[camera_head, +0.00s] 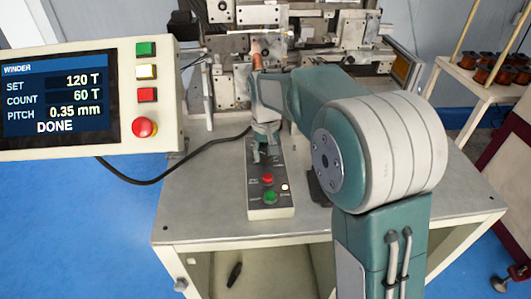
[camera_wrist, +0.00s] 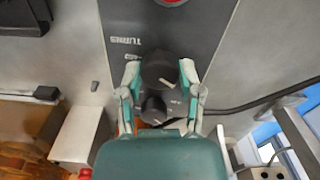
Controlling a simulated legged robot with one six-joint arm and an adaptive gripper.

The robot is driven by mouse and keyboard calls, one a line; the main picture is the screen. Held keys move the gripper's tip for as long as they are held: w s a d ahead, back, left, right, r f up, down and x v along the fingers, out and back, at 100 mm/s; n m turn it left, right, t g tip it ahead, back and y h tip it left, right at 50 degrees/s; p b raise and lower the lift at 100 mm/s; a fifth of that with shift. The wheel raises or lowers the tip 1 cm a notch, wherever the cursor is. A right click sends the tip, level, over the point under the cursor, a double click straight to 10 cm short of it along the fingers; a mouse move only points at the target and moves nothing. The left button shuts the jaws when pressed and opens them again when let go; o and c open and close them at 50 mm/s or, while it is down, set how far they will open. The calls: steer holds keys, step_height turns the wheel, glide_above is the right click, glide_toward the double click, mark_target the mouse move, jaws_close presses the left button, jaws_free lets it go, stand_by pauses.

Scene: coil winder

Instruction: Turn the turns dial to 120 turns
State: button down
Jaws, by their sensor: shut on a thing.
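The turns dial (camera_wrist: 158,66) is a dark round knob with a light pointer mark, next to the upside-down TURNS label on the control box. My gripper (camera_wrist: 160,75) has one finger on each side of this dial and is shut on it. In the head view my gripper (camera_head: 265,142) points down at the far end of the grey control box (camera_head: 270,211) and hides most of the dial. The winder screen (camera_head: 55,98) reads SET 120 T, COUNT 60 T, PITCH 0.35 mm and DONE.
A second, smaller dark knob (camera_wrist: 153,108) sits close to my fingers. The box also has a red button (camera_head: 267,179) and a green button (camera_head: 270,197). The metal winding machine (camera_head: 240,90) stands behind. The grey table top (camera_head: 200,215) is clear left of the box.

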mark_target(264, 153)
steer(key=shift+f+m, duration=0.1)
steer(key=shift+m, duration=0.7)
steer(key=shift+c, duration=1.3)
jaws_free()
steer(key=shift+w, duration=0.1)
steer(key=shift+a, duration=0.1)
step_height(264, 153, up, 12)
